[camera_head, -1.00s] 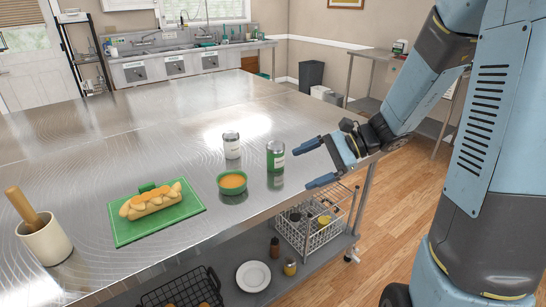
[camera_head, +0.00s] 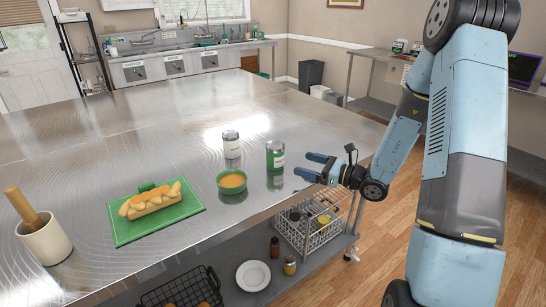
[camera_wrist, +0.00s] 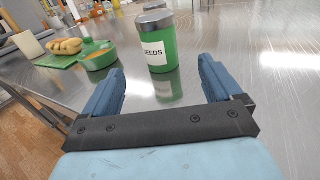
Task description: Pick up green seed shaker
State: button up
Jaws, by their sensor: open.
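The green seed shaker (camera_head: 275,156) stands upright on the steel table near its right edge. In the wrist view the shaker (camera_wrist: 157,49) has a grey lid and a white label reading "SEEDS". My gripper (camera_head: 306,166) is open and empty, just right of the shaker. In the wrist view my gripper (camera_wrist: 160,88) has its two blue fingers spread, with the shaker ahead of and between their tips, apart from both.
A white-labelled can (camera_head: 231,145) stands behind and left of the shaker. A green bowl of orange sauce (camera_head: 231,181) is to its left. A green board (camera_head: 124,232) with a filled bun and a white mortar (camera_head: 44,240) lie further left. The table's far part is clear.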

aim_at(283, 157)
jog(key=x, duration=1.2)
jog(key=shift+s, duration=0.15)
jog(key=c, duration=1.1)
jog(key=shift+r, duration=0.1)
